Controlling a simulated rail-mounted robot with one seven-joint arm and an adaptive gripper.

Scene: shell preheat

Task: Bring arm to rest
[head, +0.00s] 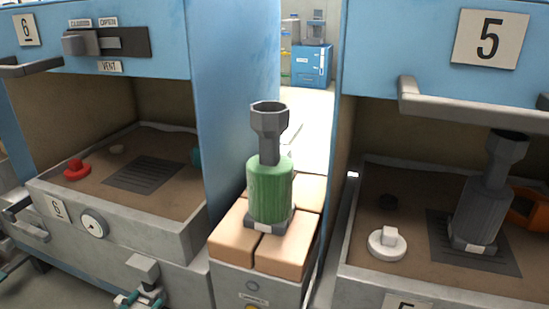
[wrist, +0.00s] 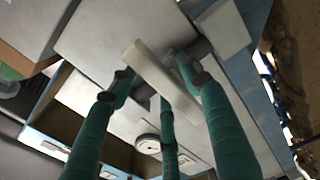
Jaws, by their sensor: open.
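My gripper (wrist: 155,82) has long teal fingers with dark joints. In the wrist view they are spread open with nothing held between them. A pale bar (wrist: 160,82) on a light grey panel lies behind or near the fingertips; I cannot tell whether they touch. In the head view, teal finger parts of my gripper (head: 140,299) show at the bottom edge, low in front of furnace 6 (head: 122,222), by a grey block (head: 142,268). The rest of my arm is out of view there.
A green shell with a grey funnel top (head: 269,190) stands upright on tan blocks (head: 234,238) between the furnaces. A dark shell (head: 480,208) stands in open furnace 5 (head: 380,283), beside a white knobbed piece (head: 387,243). Furnace 6 holds a red piece (head: 76,169); its dark grate (head: 145,174) is bare.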

